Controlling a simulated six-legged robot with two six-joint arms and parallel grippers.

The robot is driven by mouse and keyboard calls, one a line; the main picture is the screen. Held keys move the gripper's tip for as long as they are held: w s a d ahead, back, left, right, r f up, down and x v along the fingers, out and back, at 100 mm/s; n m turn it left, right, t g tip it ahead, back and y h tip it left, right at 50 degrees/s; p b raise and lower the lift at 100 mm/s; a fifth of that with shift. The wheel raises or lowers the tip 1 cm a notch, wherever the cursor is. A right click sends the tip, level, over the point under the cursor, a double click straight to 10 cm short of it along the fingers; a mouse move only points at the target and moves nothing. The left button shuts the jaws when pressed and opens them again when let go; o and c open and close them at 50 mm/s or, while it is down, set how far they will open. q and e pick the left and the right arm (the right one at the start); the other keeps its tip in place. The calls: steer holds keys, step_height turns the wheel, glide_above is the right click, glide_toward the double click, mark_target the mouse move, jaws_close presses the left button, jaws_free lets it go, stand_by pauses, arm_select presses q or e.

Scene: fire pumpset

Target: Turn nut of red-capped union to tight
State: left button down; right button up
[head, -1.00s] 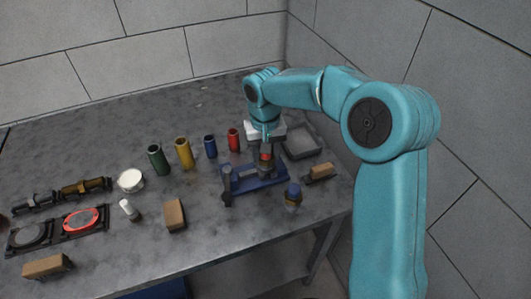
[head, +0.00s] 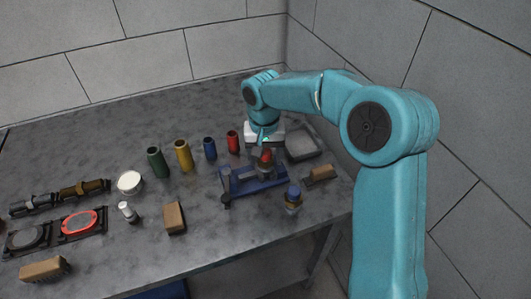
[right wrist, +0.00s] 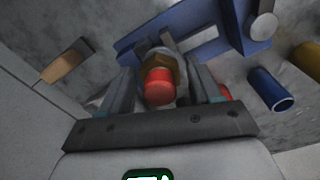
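The red-capped union (head: 266,156) stands upright in a blue fixture (head: 262,186) at the right of the table. In the right wrist view its red cap (right wrist: 160,88) faces the camera, with the brass-coloured nut (right wrist: 167,62) behind it. My right gripper (head: 265,143) is over the union, pointing down. In the right wrist view my right gripper (right wrist: 160,92) has one finger on each side of the cap, with visible gaps. It looks open; contact with the nut is not visible. My left gripper is not in view.
A grey tray (head: 302,145) is behind; walls border the table.

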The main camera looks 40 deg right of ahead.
steer(key=shift+w+r, duration=0.1)
steer(key=shift+r, duration=0.05)
steer(key=shift+d+r, duration=0.1)
steer(key=shift+r, duration=0.4)
step_height(320, 180, up, 15)
steer(key=p, duration=0.1)
steer(key=shift+a+r+p, duration=0.15)
steer(key=shift+a+p, duration=0.15)
steer(key=shift+p, duration=0.05)
